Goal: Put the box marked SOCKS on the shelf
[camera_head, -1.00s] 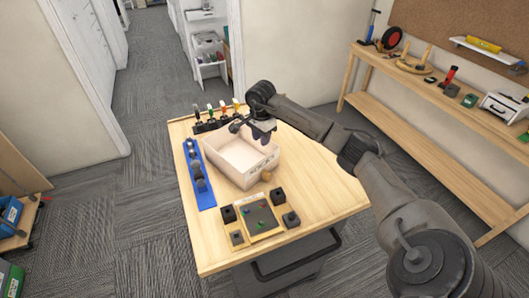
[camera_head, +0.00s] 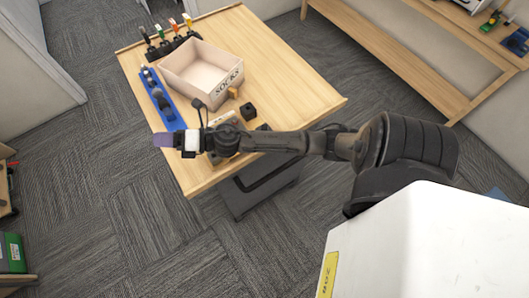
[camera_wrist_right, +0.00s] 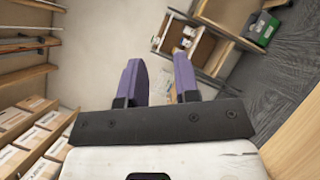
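The SOCKS box (camera_head: 228,88), an open light wooden bin with its name on the front, sits on the wooden table (camera_head: 290,75). It looks empty. My right gripper (camera_head: 160,140) is in front of the box and to its left, over the table's left edge, apart from it. Its purple fingers (camera_wrist_right: 158,62) are spread with nothing between them in the right wrist view. A shelf unit (camera_wrist_right: 40,92) with several labelled boxes shows at the left of that view. My left gripper is not in view.
A blue tool strip (camera_head: 168,108) and a rack of coloured-handled tools (camera_head: 170,44) lie beside the box. Black blocks (camera_head: 248,110) and a partly hidden board are in front of it. A wooden bench (camera_head: 430,50) stands at the back right.

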